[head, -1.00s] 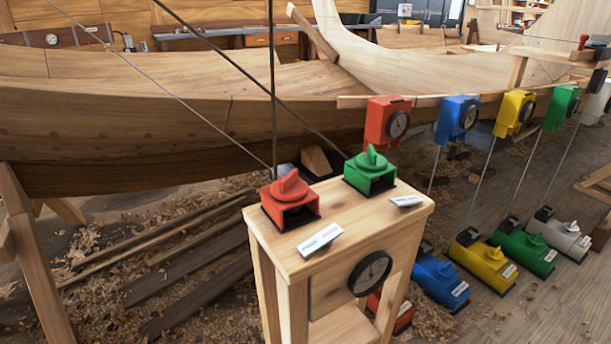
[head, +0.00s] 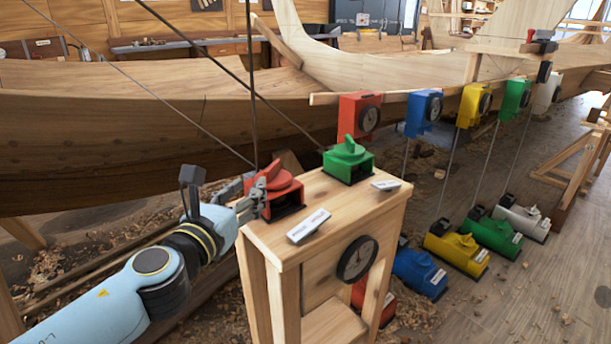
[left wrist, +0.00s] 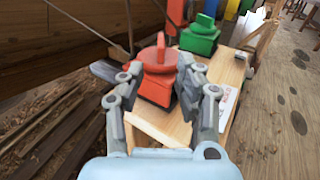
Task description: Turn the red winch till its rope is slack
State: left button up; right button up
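The red winch (head: 281,193) sits on the top left of a wooden stand, a raised grip on its round cap. Straight ropes or lines run up behind it; I cannot tell which is its own or how tight it is. My left gripper (head: 258,187) is at the winch's left side. In the left wrist view, the fingers of the left gripper (left wrist: 162,72) are spread, one on each side of the red winch's cap (left wrist: 160,60). I cannot tell whether they touch it. My right gripper is not in view.
A green winch (head: 348,160) stands close to the right on the same wooden stand (head: 345,205). White labels and a dial (head: 357,259) are on the stand. Coloured gauge boxes hang behind, with coloured blocks on the floor. The wooden hull (head: 130,130) lies behind.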

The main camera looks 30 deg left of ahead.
aim_at(272, 164)
pick_arm(q)
jog(key=w, duration=0.3)
jog(key=shift+w+a+r, duration=0.15)
jog(key=shift+w+a, duration=0.1)
jog(key=shift+w, duration=0.1)
jog(key=w, duration=0.4)
jog(key=w+a, duration=0.1)
jog(key=w, duration=0.2)
jog(key=shift+a, duration=0.1)
jog(key=shift+w, duration=0.1)
jog(key=shift+c, duration=0.7)
grip_shut()
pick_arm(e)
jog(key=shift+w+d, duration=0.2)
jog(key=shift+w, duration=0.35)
